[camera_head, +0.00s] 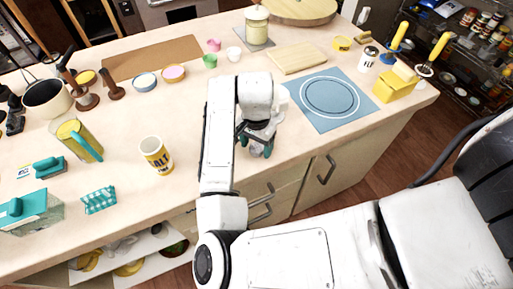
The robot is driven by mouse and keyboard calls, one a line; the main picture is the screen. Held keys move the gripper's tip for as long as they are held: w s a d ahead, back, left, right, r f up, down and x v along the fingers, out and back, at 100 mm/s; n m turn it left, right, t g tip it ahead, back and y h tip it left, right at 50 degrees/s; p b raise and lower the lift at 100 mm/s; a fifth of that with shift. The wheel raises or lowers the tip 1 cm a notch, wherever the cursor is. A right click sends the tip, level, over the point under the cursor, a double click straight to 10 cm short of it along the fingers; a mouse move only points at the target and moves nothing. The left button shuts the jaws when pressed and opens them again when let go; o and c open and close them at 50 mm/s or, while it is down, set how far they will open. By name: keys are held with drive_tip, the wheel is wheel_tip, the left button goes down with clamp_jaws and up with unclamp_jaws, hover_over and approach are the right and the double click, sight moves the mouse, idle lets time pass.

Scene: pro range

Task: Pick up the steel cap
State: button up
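I cannot pick out the steel cap for sure; it may be hidden under or behind my gripper or be too small to tell. My gripper (256,146) points down over the front part of the counter, right of the salt can (157,155). Its two teal fingertips show apart, but the wrist and arm cover much of the space between them. I cannot tell whether anything is between the fingers or whether they touch the counter.
The pale counter (330,150) is bare right of my gripper. A blue mat (302,119) and a wooden board (297,57) lie behind it to the right. Small cups, including a green one (210,61), stand behind my arm. A yellow box (394,87) stands far right.

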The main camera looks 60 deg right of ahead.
drive_tip(key=c, duration=1)
